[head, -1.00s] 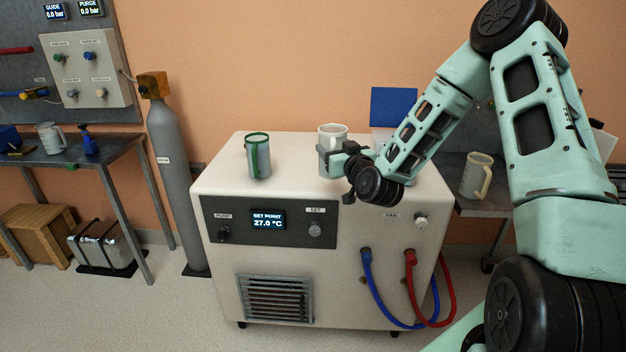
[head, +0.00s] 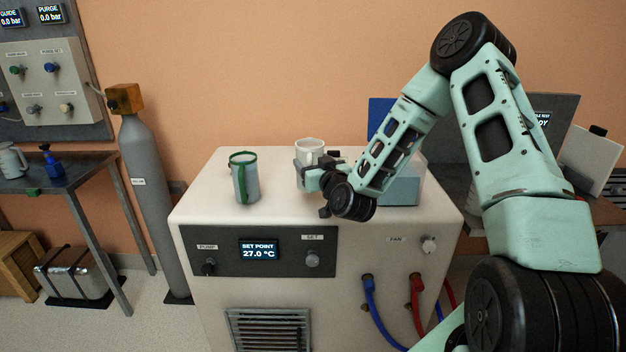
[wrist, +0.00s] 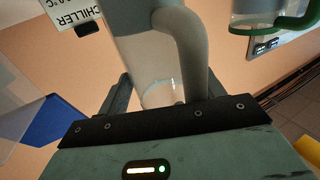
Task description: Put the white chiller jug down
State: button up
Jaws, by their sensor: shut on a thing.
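The white chiller jug (head: 310,148) is at the rear middle of the white chiller unit's top (head: 275,205), partly hidden by my gripper (head: 311,176). My gripper is shut on the jug from its right and front. I cannot tell whether the jug's base touches the chiller top. In the wrist view the jug's pale body and curved handle (wrist: 196,55) fill the middle, above the jaws (wrist: 165,105).
A grey jug with a green rim and handle (head: 245,180) stands to the left on the chiller top. A pale blue box (head: 401,188) is behind my arm to the right. A gas cylinder (head: 150,200) stands left of the chiller. The front of the top is clear.

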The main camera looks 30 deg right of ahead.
jog(key=shift+f, duration=2.15)
jog(key=shift+f, duration=0.1)
jog(key=o, duration=1.7)
